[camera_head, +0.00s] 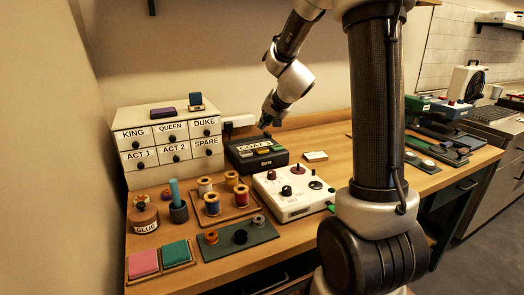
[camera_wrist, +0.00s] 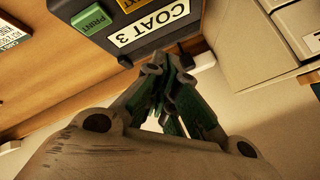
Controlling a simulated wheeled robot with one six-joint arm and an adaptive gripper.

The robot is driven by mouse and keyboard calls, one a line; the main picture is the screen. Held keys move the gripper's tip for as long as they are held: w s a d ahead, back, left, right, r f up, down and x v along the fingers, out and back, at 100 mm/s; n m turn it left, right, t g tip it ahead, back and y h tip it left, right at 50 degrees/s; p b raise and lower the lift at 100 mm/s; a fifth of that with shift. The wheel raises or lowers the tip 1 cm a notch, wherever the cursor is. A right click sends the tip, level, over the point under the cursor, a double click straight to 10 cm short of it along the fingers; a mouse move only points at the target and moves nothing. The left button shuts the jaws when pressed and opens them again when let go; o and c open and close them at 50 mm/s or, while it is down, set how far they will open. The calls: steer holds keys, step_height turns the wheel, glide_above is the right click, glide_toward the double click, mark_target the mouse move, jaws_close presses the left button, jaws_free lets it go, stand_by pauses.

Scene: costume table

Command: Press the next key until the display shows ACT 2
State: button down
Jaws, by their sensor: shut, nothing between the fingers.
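The dark label device (camera_head: 262,162) sits on the wooden table, in front of the wall and right of the drawer cabinet. In the wrist view its pale display (camera_wrist: 155,26) reads COAT 3. A yellow key (camera_wrist: 131,4), cut by the top edge with only "EXT" legible, lies beside the display. A green PRINT key (camera_wrist: 92,20) is beside it. My gripper (camera_head: 265,123) is above the device's back part in the head view. In the wrist view my gripper (camera_wrist: 163,66) is shut and empty, its tips near the display-side edge of the device and apart from the yellow key.
A white drawer cabinet (camera_head: 153,168) with labelled drawers stands left of the device. A cream control box (camera_head: 292,205) with knobs stands in front. Thread spools on a tray (camera_head: 231,215) are at front left. A small card block (camera_head: 315,156) lies to the right.

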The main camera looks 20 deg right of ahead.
mark_target(264, 149)
steer(key=shift+f, duration=3.15)
steer(key=shift+f, duration=0.15)
steer(key=shift+f, duration=0.3)
steer(key=shift+f, duration=0.45)
steer(key=shift+r, duration=0.9)
steer(key=shift+r, duration=0.1)
steer(key=shift+r, duration=2.4)
